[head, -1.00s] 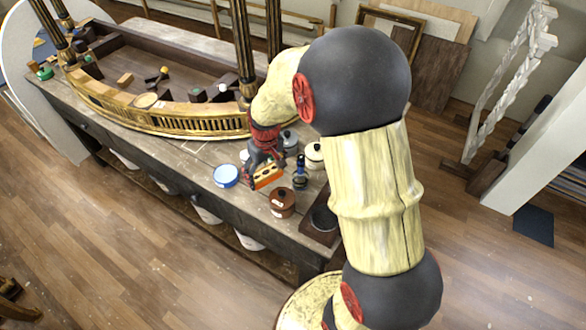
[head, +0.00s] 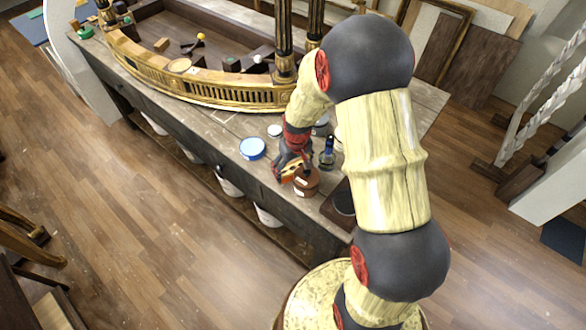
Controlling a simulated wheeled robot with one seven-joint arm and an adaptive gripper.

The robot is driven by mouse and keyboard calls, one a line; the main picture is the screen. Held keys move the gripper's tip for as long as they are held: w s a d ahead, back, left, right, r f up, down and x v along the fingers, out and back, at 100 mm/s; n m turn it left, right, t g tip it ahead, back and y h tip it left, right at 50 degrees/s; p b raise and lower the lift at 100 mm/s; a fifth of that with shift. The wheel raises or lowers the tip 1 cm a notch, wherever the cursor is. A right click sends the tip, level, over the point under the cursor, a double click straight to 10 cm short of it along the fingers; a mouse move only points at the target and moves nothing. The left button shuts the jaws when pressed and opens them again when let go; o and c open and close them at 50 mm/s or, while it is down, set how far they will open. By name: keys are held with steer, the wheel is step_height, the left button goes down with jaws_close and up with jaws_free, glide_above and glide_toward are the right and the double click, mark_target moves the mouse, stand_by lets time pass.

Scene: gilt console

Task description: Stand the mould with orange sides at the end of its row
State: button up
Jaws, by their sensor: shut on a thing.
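The mould with orange sides (head: 290,173) is in the head view near the bench's front edge. My gripper (head: 289,166) is shut on it and partly hides it. The mould appears tilted and lies close beside the brown lidded pot (head: 306,183); I cannot tell whether they touch. Several dark blocks (head: 232,63) stand inside the gilt-fronted console (head: 190,90) at the back left. They are too small to tell whether they form the mould's row.
A blue-rimmed white lid (head: 252,148) lies left of my gripper. A dark bottle (head: 327,153) stands to its right, near a dark tray (head: 343,200). Gilt-banded black columns (head: 284,40) rise from the console. The wooden bench (head: 185,128) is bare left of the lid.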

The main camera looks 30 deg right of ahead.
steer(key=o, duration=0.8)
steer(key=shift+f, duration=0.15)
steer(key=o, duration=0.4)
steer(key=shift+o, duration=0.2)
